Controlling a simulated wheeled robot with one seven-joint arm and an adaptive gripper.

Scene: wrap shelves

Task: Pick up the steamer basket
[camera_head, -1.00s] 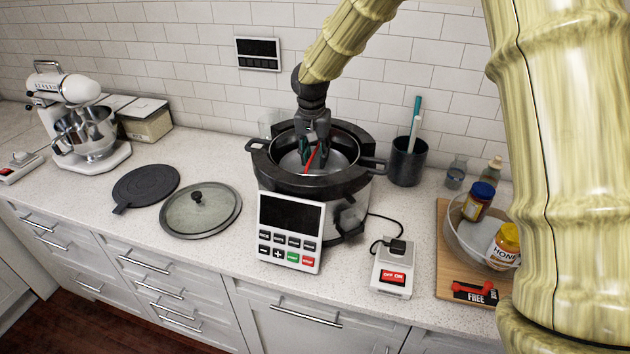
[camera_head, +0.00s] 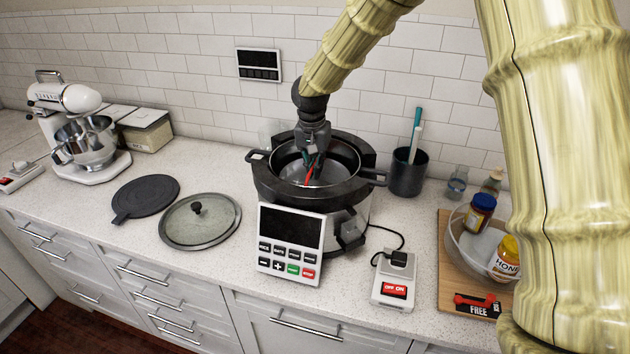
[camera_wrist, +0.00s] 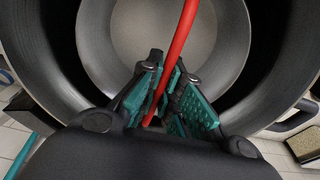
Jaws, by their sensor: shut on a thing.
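The steamer basket (camera_head: 336,174) is a grey metal bowl-like piece sitting inside the dark-rimmed cooker (camera_head: 272,180) on the counter. Its thin red handle (camera_head: 309,176) rises from inside it. My gripper (camera_head: 313,162) reaches down into the cooker from above, with its fingers shut on the red handle. In the wrist view the handle (camera_wrist: 186,28) runs between the teal-padded fingertips (camera_wrist: 170,68), above the basket's round grey floor (camera_wrist: 140,30). The lower part of the handle is partly hidden by the fingers.
The cooker's dark rim and side grips surround my gripper closely. A glass lid (camera_head: 182,226) and black disc (camera_head: 146,198) lie left. A utensil holder (camera_head: 407,174), power switch (camera_head: 393,284) and board with a bowl of jars (camera_head: 452,258) stand right. A tiled wall is behind.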

